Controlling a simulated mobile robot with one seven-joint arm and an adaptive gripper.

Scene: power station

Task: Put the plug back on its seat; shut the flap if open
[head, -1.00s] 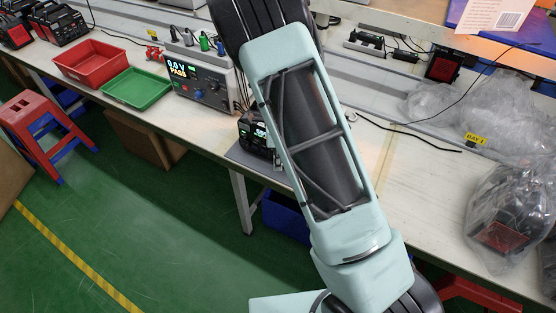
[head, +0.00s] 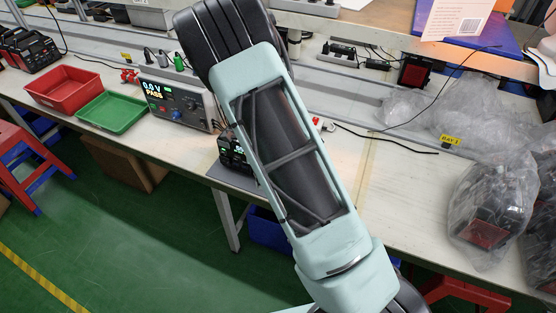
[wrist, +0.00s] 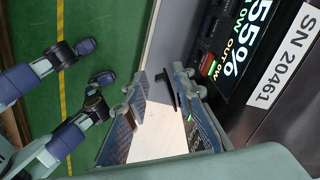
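The power station (head: 230,153) is a black box on a grey mat on the bench, largely hidden behind my arm in the head view. In the wrist view the power station (wrist: 285,125) fills the right side, with a lit display reading 55% and a white label SN 20461. My gripper (wrist: 160,92) is open beside it, its two fingers apart with pale bench between them. A thin dark piece (wrist: 167,90) shows near the right finger; I cannot tell whether it is the flap, the plug or another part. I cannot make out the plug or its seat.
A test unit (head: 178,103) reading 0.0 V PASS, a green tray (head: 112,112) and a red tray (head: 62,90) stand left on the bench. Bagged units (head: 490,205) lie right. Bare bench (head: 395,185) lies between. A red stool (head: 20,165) stands on the floor.

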